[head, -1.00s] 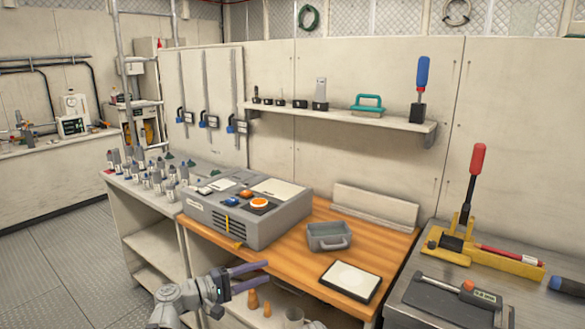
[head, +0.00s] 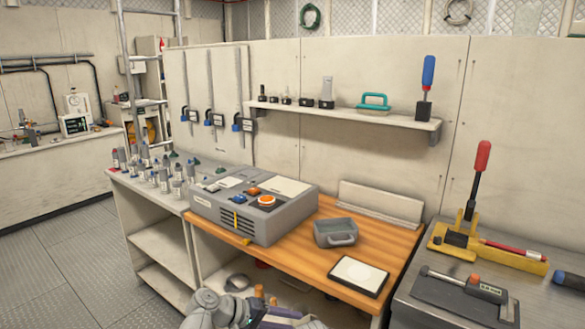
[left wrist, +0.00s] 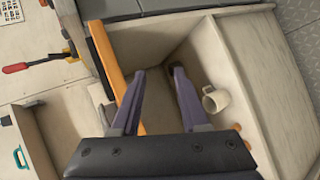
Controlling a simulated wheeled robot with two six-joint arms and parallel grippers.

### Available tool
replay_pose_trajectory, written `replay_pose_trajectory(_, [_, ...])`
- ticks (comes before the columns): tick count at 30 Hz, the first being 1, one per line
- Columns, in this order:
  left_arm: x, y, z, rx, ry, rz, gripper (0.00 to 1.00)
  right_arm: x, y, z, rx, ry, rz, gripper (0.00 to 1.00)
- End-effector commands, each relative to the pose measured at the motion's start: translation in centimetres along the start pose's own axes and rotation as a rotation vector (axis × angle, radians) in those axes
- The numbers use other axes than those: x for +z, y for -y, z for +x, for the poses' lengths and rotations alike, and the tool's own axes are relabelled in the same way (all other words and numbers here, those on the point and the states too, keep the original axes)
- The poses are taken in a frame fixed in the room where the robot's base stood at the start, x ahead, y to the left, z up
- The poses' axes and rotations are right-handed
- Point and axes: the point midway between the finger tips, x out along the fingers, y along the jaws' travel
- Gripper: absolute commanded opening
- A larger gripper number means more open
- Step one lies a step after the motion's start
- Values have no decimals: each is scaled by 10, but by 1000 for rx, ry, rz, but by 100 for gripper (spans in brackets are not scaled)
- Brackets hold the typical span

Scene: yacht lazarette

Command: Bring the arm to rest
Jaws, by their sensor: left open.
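My left gripper (left wrist: 157,85) is open in the left wrist view, its two purple fingers apart with nothing between them. In the head view my left arm (head: 205,310) is at the bottom edge, below the front edge of the wooden bench top (head: 300,262). The fingers are mostly cut off there. The wrist view looks towards the shelf space under the bench. A white mug (left wrist: 215,99) stands to the right of the fingers, apart from them. My right gripper is not in view.
A grey box machine (head: 255,220) and a grey bin (head: 335,233) stand on the bench. A dark-framed white pad (head: 358,276) lies near its front edge. A yellow lever press (head: 470,240) stands at right. Open floor (head: 70,265) lies at left.

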Motion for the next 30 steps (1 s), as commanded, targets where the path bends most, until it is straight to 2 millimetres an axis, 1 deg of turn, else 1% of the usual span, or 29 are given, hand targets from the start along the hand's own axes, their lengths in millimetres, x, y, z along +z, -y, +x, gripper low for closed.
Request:
replay_pose_trajectory(1, [16, 9, 9, -67, 35, 35, 44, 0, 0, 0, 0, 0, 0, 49])
replay_pose_trajectory(4, [48, 35, 24, -238, 111, 117, 44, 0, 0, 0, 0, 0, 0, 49])
replay_pose_trajectory(6, [71, 57, 29, -387, 172, 190, 44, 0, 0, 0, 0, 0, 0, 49])
replay_pose_trajectory(9, [95, 86, 26, -585, 244, 286, 44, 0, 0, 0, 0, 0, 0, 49])
replay_pose_trajectory(12, [109, 106, 17, -748, 295, 365, 44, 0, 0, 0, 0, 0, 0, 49])
replay_pose_trajectory(15, [118, 120, 6, -886, 331, 429, 44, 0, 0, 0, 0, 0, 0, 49])
replay_pose_trajectory(18, [124, 129, -6, -1009, 357, 487, 44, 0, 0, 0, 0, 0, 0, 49])
replay_pose_trajectory(21, [128, 135, -20, -1125, 377, 541, 44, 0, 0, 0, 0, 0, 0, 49])
replay_pose_trajectory(23, [125, 118, -31, -1132, 376, 539, 44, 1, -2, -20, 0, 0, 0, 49])
replay_pose_trajectory(29, [124, 84, -49, -1128, 374, 536, 44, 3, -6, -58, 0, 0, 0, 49])
replay_pose_trajectory(30, [123, 76, -54, -1128, 374, 536, 44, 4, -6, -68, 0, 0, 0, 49])
